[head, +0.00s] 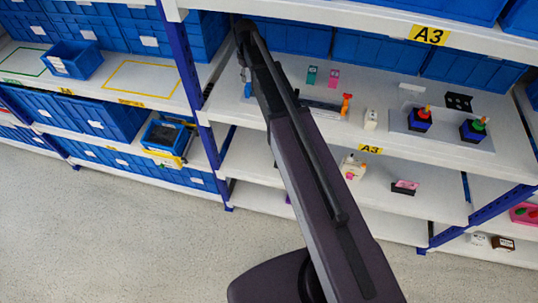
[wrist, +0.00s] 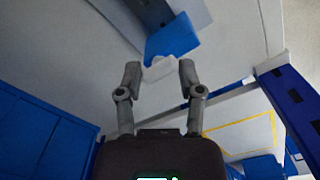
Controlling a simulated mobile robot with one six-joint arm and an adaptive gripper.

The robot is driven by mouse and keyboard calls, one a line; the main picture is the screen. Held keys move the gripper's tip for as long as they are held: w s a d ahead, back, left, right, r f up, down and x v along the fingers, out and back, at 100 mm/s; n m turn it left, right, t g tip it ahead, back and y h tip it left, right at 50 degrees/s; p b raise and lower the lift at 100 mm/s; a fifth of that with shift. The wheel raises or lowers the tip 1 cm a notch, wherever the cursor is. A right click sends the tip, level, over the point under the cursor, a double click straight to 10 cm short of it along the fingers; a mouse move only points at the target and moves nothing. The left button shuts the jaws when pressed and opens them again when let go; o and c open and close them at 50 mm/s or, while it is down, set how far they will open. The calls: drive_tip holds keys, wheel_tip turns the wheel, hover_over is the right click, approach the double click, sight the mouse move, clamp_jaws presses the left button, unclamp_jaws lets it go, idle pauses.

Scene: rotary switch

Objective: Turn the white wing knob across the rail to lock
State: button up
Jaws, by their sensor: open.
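The white wing knob (wrist: 158,69) shows in the wrist view in front of a blue block (wrist: 172,38). My gripper (wrist: 159,72) is open, with one finger on each side of the knob in the picture. The gaps between knob and fingertips look small, and I cannot tell whether either finger touches it. In the head view my gripper (head: 244,76) points down at the shelf's left end, just above a small blue piece (head: 248,90). My arm hides part of this area, and the knob and rail cannot be made out there.
A blue shelf post (head: 188,75) stands close left of my gripper. Right along the shelf (head: 400,155) are an orange-handled item (head: 346,104), a white block (head: 370,119) and two blue boxes with knobs (head: 420,119) (head: 472,131). Blue bins (head: 290,37) line the back.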

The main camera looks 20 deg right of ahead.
sight(249, 78)
drive_tip(key=n, duration=0.6)
drive_tip(key=shift+r+n, duration=0.2)
drive_tip(key=shift+n, duration=0.2)
wheel_tip(249, 78, up, 7)
drive_tip(key=p, duration=0.7)
drive_tip(key=shift+r+p, duration=0.15)
drive_tip(key=shift+p, duration=0.15)
drive_tip(key=shift+s, duration=0.3)
drive_tip(key=s+f+m+b, duration=0.3)
drive_tip(key=s+m, duration=0.2)
drive_tip(key=s, duration=0.5)
drive_tip(key=s+f+m+b, duration=0.4)
drive_tip(key=s+m, duration=0.2)
drive_tip(key=s, duration=0.5)
drive_tip(key=s+f+m+b, duration=0.1)
drive_tip(key=s+f+b, duration=0.2)
drive_tip(key=f+b, duration=1.5)
drive_tip(key=shift+s+d+f, duration=0.2)
drive_tip(key=shift+d, duration=0.15)
